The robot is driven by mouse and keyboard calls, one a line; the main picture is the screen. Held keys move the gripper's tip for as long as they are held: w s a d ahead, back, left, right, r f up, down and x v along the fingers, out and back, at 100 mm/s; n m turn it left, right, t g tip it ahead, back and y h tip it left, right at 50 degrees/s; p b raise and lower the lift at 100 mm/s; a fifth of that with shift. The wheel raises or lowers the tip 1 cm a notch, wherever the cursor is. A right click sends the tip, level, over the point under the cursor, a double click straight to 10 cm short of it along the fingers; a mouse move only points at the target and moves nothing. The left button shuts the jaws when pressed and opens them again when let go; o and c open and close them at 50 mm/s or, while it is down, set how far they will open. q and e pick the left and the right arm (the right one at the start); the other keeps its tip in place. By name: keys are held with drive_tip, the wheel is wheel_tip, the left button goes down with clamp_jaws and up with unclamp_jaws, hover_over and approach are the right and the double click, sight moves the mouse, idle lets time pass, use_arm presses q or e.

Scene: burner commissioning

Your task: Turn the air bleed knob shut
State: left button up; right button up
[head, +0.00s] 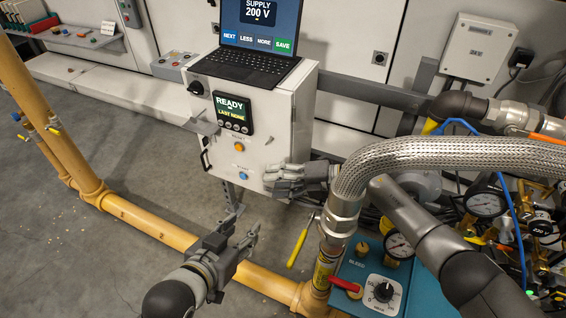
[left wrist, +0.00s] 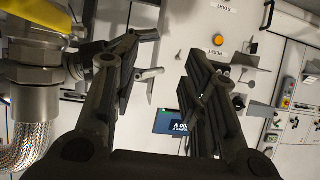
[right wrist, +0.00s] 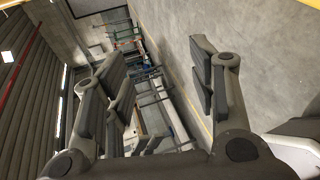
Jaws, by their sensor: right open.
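The box's small label is hard to read, so I cannot be sure that this is the air bleed knob. My left gripper (head: 246,238) is open and empty, left of the teal box and apart from it. The left wrist view shows its spread fingers (left wrist: 150,75). My right gripper (head: 285,180) is open and empty at the cabinet's lower right, behind the braided hose. The right wrist view shows its fingers apart (right wrist: 160,75); no knob shows there.
A braided metal hose (head: 450,156) arches over the teal box. A red lever (head: 345,285) is beside the dial, and pressure gauges (head: 486,203) stand at right. The white cabinet (head: 262,130) carries a laptop (head: 247,40).

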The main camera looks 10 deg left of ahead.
drive_tip(key=shift+w+d+r+m+t+y+p, duration=0.15)
drive_tip(key=shift+w+r+m+t+y+p, duration=0.1)
drive_tip(key=shift+r+m+t, duration=0.25)
drive_tip(key=shift+w+d+r+m+t+y+p, duration=0.2)
drive_tip(key=shift+r+m+t+p, duration=0.1)
drive_tip(key=shift+r, duration=0.35)
drive_tip(key=shift+w+d+r+m+t+y+p, duration=0.1)
drive_tip(key=shift+w+r+m+t+y+p, duration=0.1)
drive_tip(key=shift+w+r+m+t, duration=0.3)
drive_tip(key=shift+s+r, duration=0.1)
drive_tip(key=shift+s, duration=0.15)
drive_tip(key=shift+w, duration=0.1)
